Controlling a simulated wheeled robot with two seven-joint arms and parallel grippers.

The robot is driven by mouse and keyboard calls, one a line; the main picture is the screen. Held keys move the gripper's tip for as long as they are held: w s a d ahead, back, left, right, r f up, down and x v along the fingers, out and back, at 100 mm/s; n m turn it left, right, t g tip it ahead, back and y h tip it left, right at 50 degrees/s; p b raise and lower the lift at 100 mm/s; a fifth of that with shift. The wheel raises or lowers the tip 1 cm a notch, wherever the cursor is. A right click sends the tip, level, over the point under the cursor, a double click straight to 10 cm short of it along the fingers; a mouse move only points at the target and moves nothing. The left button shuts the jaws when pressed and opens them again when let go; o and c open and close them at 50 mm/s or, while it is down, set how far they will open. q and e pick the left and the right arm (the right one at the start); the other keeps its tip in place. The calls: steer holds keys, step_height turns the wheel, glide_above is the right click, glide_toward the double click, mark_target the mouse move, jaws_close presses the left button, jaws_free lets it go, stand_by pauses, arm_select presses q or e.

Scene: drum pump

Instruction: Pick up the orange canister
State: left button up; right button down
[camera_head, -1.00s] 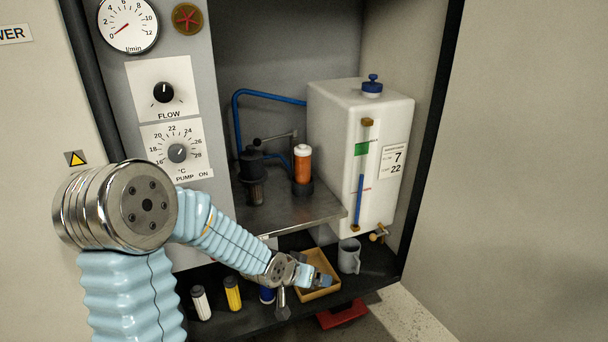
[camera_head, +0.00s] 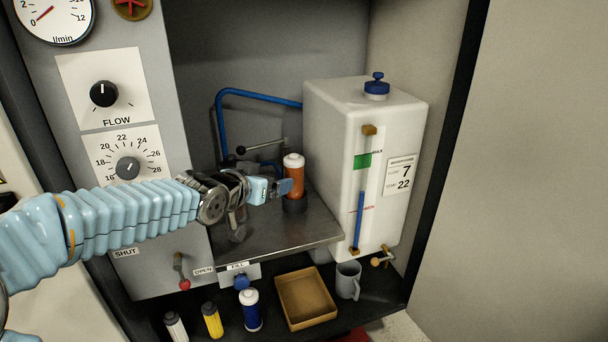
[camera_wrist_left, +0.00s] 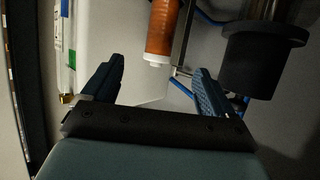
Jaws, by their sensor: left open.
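The orange canister (camera_head: 294,178), with a white cap, stands upright in a dark round holder on the metal shelf. In the left wrist view the canister (camera_wrist_left: 163,28) shows beyond the gap between the fingers, its white end toward them. My left gripper (camera_head: 286,187) is at the canister's left in the head view, very close to it. The left gripper (camera_wrist_left: 152,85) is open, with nothing between its fingers. Whether a finger touches the canister I cannot tell. My right gripper is not in view.
A white tank (camera_head: 340,130) stands close to the canister's right. A blue pipe (camera_head: 250,91) runs behind. A dark cylinder (camera_wrist_left: 254,60) is near the right finger in the wrist view. Below are a tray (camera_head: 306,322), a grey mug (camera_head: 348,281) and several bottles.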

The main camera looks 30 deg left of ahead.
mark_target(289, 173)
arm_select(q)
steer(key=x, duration=0.8)
steer(key=shift+w+a+r, duration=0.1)
steer(key=shift+w, duration=0.2)
steer(key=x, duration=0.5)
steer(key=shift+w, duration=0.35)
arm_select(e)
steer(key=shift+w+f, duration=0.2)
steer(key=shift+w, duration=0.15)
arm_select(q)
steer(key=shift+c, duration=0.5)
steer(key=c, duration=1.3)
steer(key=shift+o, duration=0.2)
